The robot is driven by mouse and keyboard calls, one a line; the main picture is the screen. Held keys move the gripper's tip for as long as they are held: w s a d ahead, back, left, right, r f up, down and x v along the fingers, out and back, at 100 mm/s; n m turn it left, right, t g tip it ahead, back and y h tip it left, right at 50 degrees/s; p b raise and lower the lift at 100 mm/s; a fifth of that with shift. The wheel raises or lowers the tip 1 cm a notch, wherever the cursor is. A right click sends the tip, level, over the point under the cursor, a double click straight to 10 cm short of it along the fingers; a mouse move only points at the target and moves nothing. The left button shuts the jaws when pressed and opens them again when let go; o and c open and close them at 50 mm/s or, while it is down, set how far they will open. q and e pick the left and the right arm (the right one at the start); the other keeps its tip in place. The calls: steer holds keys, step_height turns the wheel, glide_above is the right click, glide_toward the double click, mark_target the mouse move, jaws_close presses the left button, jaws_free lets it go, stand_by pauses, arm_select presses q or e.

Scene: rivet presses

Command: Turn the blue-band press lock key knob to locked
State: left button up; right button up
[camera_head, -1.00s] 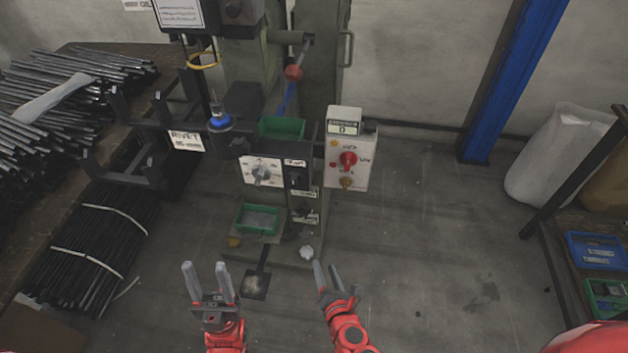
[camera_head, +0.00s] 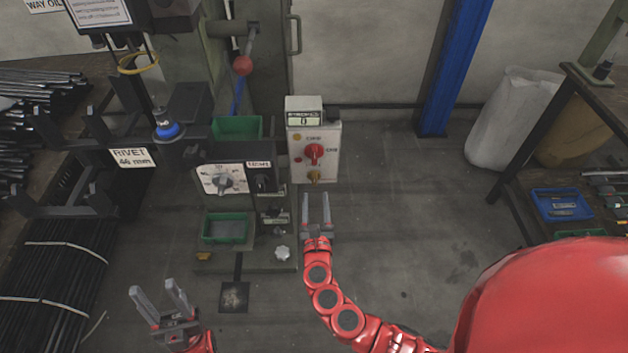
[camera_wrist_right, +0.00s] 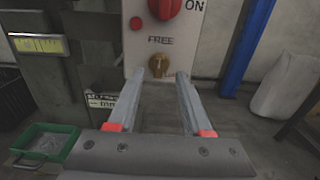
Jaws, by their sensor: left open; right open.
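The blue-band press (camera_head: 205,150) stands left of centre in the head view, with a blue ring (camera_head: 168,130) on its left side. Its pale control box (camera_head: 325,140) carries a red switch knob (camera_head: 314,153) and, below it, a small brass lock key knob (camera_head: 314,177). In the right wrist view the brass knob (camera_wrist_right: 158,66) sits under a label reading FREE (camera_wrist_right: 161,40). My right gripper (camera_head: 316,195) is open and empty, just below the knob in the picture, fingers pointing at the box. My left gripper (camera_head: 153,288) is open and empty, low at the left.
Green bins (camera_head: 226,228) sit on the press. A red-ball lever (camera_head: 243,66) rises above it. Dark rods (camera_head: 50,280) lie at the left. A blue post (camera_head: 450,70), a white sack (camera_head: 510,120) and a bench are at the right. Floor right of the box is clear.

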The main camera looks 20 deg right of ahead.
mark_target(314, 180)
steer(key=x, duration=0.7)
steer(key=shift+w, duration=0.1)
jaws_close()
